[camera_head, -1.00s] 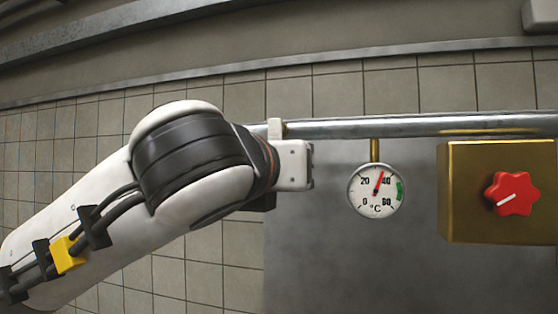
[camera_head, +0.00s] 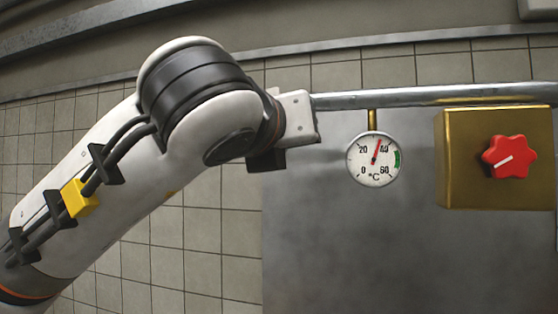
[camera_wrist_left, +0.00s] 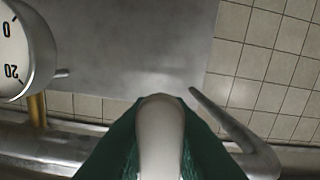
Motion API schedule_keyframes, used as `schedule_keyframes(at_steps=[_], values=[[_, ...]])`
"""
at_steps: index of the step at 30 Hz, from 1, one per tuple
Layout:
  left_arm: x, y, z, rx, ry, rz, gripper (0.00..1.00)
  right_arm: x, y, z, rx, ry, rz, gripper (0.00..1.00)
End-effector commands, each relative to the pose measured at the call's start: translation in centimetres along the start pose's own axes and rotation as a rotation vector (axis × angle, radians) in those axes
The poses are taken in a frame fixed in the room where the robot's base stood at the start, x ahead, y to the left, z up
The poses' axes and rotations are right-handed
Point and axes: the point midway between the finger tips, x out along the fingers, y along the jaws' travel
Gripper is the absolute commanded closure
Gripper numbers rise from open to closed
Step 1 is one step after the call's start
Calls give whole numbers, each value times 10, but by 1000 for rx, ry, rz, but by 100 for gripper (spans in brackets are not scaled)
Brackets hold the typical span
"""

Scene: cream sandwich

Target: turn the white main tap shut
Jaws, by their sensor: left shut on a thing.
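The white main tap's handle (camera_wrist_left: 160,135) shows in the left wrist view as a pale rounded lever at the lower middle. My left gripper (camera_wrist_left: 160,112) has a green finger on each side of it and is shut on it. In the head view my left gripper (camera_head: 297,117) is at the left end of the visible metal pipe (camera_head: 345,101). Its fingers and the tap are hidden there behind my wrist. My right gripper is not in view.
A round thermometer (camera_head: 374,160) hangs below the pipe; it also shows in the left wrist view (camera_wrist_left: 18,50). Right of it is a brass box (camera_head: 462,170) with a red knob (camera_head: 509,157). A thin metal rod (camera_wrist_left: 232,128) is right of the handle.

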Motion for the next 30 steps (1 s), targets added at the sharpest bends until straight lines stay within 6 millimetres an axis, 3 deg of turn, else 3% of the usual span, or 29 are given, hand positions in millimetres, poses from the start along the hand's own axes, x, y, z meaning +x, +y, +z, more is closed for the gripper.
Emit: schedule_keyframes(at_steps=[1,3,12,30], values=[[-1,1,8,-36,5,2,100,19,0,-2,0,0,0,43],[-1,4,7,-86,5,2,100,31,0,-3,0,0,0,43],[-1,15,1,-303,6,1,100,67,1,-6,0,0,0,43],[-1,22,-8,-480,6,2,100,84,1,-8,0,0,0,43]])
